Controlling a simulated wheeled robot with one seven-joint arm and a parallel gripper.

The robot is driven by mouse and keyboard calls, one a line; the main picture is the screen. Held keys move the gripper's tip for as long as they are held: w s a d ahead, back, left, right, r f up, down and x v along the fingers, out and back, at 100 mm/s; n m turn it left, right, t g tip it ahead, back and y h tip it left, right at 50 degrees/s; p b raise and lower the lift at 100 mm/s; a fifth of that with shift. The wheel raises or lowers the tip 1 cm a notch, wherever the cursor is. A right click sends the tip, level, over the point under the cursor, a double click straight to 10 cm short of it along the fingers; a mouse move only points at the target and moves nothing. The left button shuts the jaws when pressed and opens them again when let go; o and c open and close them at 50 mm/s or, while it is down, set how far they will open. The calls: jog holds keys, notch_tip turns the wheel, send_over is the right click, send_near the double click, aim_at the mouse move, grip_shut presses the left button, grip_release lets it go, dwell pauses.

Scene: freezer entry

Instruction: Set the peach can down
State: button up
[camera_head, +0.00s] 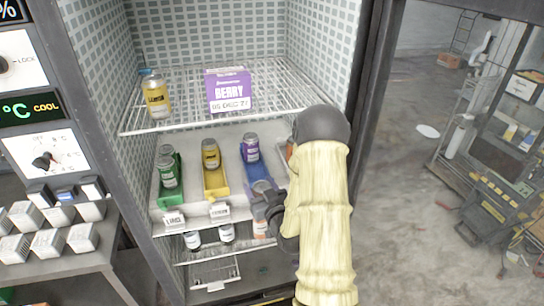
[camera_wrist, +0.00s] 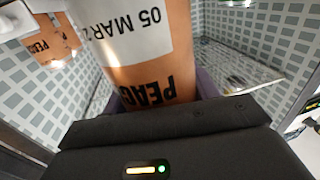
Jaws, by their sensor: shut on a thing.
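The peach can (camera_wrist: 150,55) fills the middle of the wrist view, orange with a white band reading "05 MAR". In the head view my gripper is at the front of the blue lane (camera_head: 262,170), beside a grey can lid (camera_head: 262,186). The yellow-sleeved arm hides much of the right side there. Whether the held can touches a surface cannot be told.
Another peach can (camera_wrist: 42,48) shows at the wrist view's upper left.

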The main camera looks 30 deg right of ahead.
jog(key=s+a+f, duration=0.2)
jog(key=a+f, duration=0.2)
jog(key=f, duration=0.3)
jog(key=s+a+f, duration=0.2)
jog(key=a+f, duration=0.3)
jog(key=f, duration=0.3)
jog(key=s+a+f+y, duration=0.1)
jog(key=a+f, duration=0.3)
jog(key=f, duration=0.4)
jog(key=shift+s+a+n, duration=0.3)
jog(key=shift+s, duration=0.15)
jog(key=shift+a+f, duration=0.1)
jog(key=shift+a, duration=0.1)
